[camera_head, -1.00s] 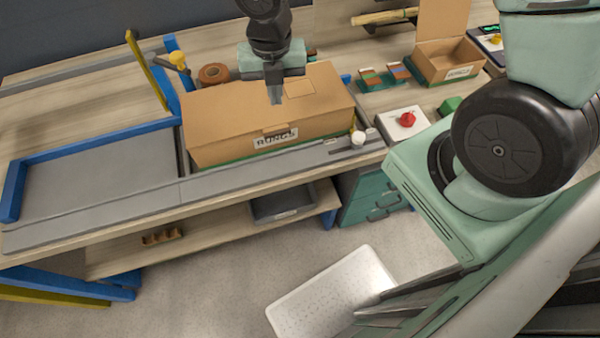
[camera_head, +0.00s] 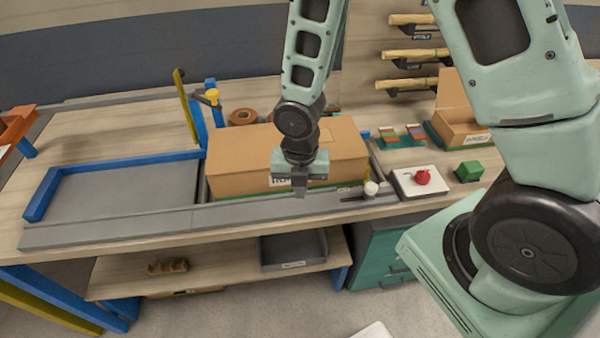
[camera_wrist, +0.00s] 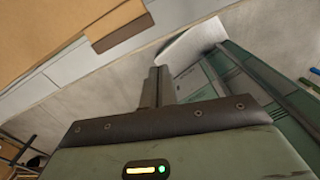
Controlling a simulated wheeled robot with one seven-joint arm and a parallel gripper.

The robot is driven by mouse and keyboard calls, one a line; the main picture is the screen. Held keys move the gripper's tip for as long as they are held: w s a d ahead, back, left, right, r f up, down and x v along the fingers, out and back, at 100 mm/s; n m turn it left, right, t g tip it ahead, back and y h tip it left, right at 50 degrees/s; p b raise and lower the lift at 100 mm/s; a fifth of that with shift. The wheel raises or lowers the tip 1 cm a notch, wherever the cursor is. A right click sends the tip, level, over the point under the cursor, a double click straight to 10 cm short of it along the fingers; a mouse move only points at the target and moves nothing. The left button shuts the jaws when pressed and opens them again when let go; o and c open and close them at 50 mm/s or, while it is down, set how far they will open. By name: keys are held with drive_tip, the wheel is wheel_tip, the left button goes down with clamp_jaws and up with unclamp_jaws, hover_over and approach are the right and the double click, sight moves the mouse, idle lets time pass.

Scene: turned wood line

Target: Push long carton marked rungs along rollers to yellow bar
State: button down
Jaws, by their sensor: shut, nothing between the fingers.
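The long brown carton (camera_head: 240,158) stands on the bench, its near long side facing me. Its label (camera_head: 283,182) is largely covered by my gripper. In the wrist view the carton (camera_wrist: 55,28) shows at the top left. My gripper (camera_head: 300,192) points down in front of the carton's near side, over the grey rail; I cannot tell whether it touches the carton. Its fingers are together and empty, also in the wrist view (camera_wrist: 157,72). No separate rollers can be made out.
A white knob (camera_head: 371,188) sits on the rail right of the carton. Further right are a red button box (camera_head: 420,181), a green block (camera_head: 469,171) and an open carton (camera_head: 458,120). The grey bed on the left is clear.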

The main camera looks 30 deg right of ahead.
drive_tip(key=shift+w+d+r+p, duration=0.1)
drive_tip(key=shift+w+d+p, duration=0.4)
drive_tip(key=shift+w, duration=0.4)
drive_tip(key=shift+w+d+p, duration=0.35)
drive_tip(key=shift+w+d, duration=0.15)
drive_tip(key=shift+w, duration=0.35)
drive_tip(key=shift+w+d+p, duration=0.35)
drive_tip(key=shift+w+d, duration=0.1)
drive_tip(key=shift+w, duration=0.4)
